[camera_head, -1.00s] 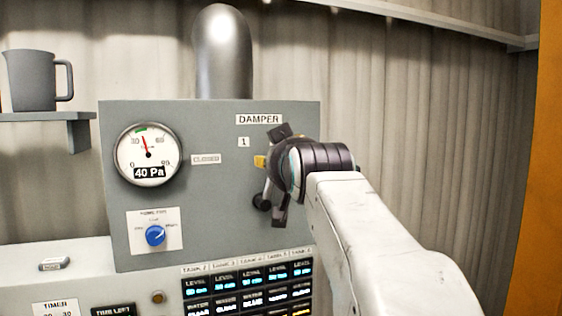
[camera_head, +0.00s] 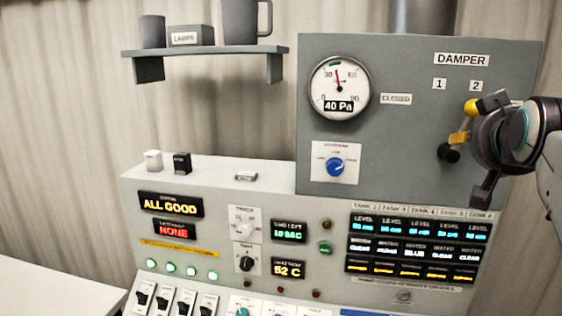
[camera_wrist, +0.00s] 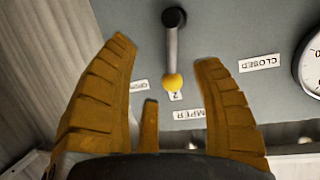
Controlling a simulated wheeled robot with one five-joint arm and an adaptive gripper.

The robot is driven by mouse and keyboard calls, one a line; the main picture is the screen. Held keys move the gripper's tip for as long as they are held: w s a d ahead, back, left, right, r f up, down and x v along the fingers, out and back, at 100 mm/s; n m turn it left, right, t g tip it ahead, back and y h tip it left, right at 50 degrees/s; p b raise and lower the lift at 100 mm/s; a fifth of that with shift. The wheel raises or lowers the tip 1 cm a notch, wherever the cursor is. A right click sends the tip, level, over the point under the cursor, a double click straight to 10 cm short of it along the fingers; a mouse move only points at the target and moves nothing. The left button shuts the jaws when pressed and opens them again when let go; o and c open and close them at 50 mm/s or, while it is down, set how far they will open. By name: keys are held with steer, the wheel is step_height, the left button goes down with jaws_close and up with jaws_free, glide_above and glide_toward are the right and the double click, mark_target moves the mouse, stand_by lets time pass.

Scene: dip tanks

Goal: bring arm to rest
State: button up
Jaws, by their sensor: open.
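The damper lever (camera_wrist: 172,45) has a dark pivot and a yellow ball end, which lies beside the "2" label. In the head view its yellow ball (camera_head: 471,108) shows just below the "2" label, left of the upper finger. No contact between fingers and lever is visible.
The grey damper panel (camera_head: 400,200) carries a round gauge (camera_head: 339,87) reading 40 Pa and a blue knob (camera_head: 335,167). A shelf (camera_head: 200,50) with a jug (camera_head: 246,22) is at upper left. The sloped console (camera_head: 140,215) with displays and switches stands below.

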steer(key=s+a+f+g+y, duration=0.2)
steer(key=s+f+g, duration=0.1)
steer(key=f, duration=0.7)
steer(key=s+a+f+g+y, duration=0.1)
steer(key=s+a+f+g, duration=0.15)
steer(key=f, duration=0.85)
steer(key=s+a+f+n+g+y, duration=0.3)
steer(key=s+a+f+n, duration=0.2)
steer(key=s+a+f, duration=0.7)
steer(key=shift+s+a+f, duration=0.4)
steer(key=shift+s+a, duration=0.6)
steer(key=shift+s, duration=0.8)
stand_by(1.2)
